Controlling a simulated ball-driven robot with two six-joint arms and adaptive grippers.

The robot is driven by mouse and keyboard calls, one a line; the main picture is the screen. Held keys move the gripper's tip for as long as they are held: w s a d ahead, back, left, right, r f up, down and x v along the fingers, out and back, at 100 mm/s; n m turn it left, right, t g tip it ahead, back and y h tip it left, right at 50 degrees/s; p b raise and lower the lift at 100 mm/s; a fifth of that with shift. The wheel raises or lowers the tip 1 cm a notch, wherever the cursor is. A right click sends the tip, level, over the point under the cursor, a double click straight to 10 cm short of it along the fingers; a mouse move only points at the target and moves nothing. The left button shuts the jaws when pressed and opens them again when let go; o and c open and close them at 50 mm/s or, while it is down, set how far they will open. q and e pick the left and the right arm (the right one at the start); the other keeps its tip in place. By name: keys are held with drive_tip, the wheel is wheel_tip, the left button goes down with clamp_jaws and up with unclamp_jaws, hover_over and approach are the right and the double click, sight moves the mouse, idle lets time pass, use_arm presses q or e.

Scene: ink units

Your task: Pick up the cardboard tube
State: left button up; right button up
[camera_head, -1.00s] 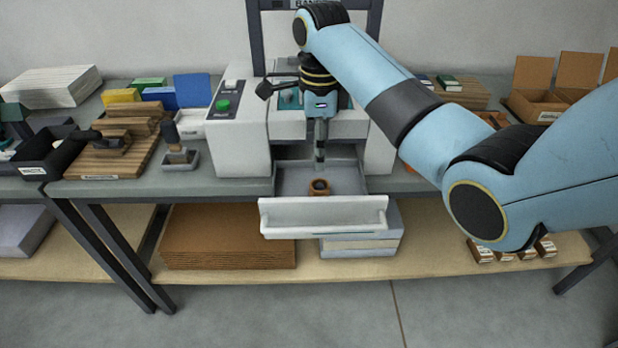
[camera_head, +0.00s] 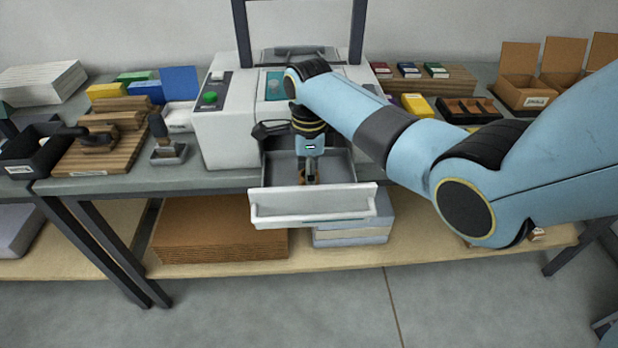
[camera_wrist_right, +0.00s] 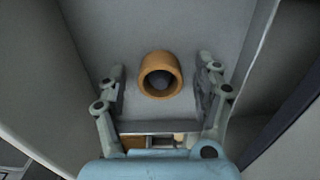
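The cardboard tube (camera_wrist_right: 160,76) stands upright in the open drawer, its round open end facing the right wrist camera. In the head view only a little brown of the tube (camera_head: 316,180) shows behind my right gripper (camera_head: 309,177). The drawer (camera_head: 313,206) is pulled out of the white machine. My right gripper points down into it. In the right wrist view its two fingers (camera_wrist_right: 163,72) are spread on either side of the tube, with gaps to both sides. My left gripper is not in view.
The white machine (camera_head: 225,138) with a green button stands behind. A stamp (camera_head: 160,130) and a wooden board (camera_head: 100,152) lie to the left. Ink pads and cardboard boxes (camera_head: 525,92) stand at the right.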

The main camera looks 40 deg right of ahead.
drive_tip(key=c, duration=0.8)
